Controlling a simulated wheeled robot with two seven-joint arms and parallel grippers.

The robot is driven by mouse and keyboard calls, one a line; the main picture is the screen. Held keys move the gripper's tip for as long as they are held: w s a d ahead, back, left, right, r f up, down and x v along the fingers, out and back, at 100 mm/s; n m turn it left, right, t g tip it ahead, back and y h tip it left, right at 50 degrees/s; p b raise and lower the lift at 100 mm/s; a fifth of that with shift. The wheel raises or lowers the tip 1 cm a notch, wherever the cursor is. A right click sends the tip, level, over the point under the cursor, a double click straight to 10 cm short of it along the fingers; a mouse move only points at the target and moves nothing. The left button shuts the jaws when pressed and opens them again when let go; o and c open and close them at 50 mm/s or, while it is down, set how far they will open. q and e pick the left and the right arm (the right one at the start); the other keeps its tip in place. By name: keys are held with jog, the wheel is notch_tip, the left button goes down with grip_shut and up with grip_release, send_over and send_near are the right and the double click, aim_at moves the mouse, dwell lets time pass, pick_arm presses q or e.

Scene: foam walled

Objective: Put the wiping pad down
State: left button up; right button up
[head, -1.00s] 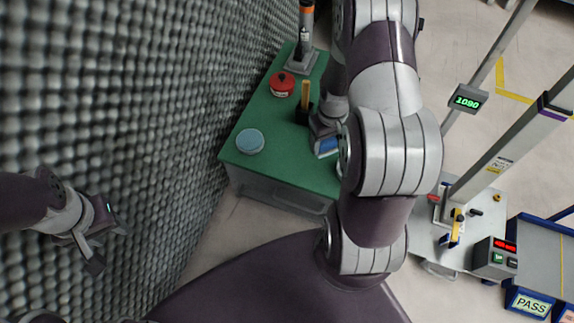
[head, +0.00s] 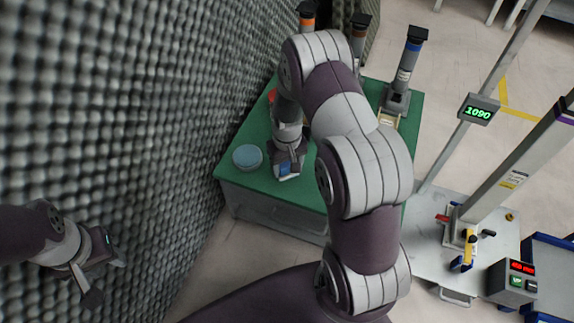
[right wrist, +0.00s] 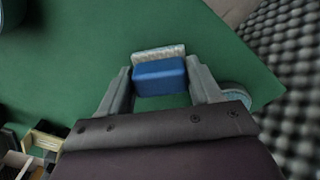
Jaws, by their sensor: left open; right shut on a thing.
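The wiping pad (head: 288,170) has a blue back and a pale white face. In the right wrist view the pad (right wrist: 160,78) sits between the two fingers of my right gripper (right wrist: 161,84), which is shut on it. In the head view my right gripper (head: 287,160) is low over the front left of the green table top (head: 232,140). I cannot tell whether the pad touches the green surface. My left gripper (head: 104,274) is open and empty at the far left, near the grey foam wall, away from the table.
A round light-blue tin (head: 247,156) stands just left of the pad. A red item (head: 271,96) is partly hidden behind my right arm. Several dark-topped tools (head: 405,70) stand at the back. Foam wall (head: 120,110) borders the table's left side. A steel bench (head: 425,240) with a press stands right.

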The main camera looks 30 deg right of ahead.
aim_at(287, 164)
jog(key=shift+f, duration=0.15)
jog(key=o, duration=0.9)
jog(key=shift+o, duration=0.2)
notch_tip(287, 164, up, 12)
jog(key=p, duration=0.6)
jog(key=s+a+r+n+t, duration=0.1)
jog(key=s+a+r, duration=0.7)
jog(key=s+r, duration=0.4)
jog(key=shift+s, duration=0.75)
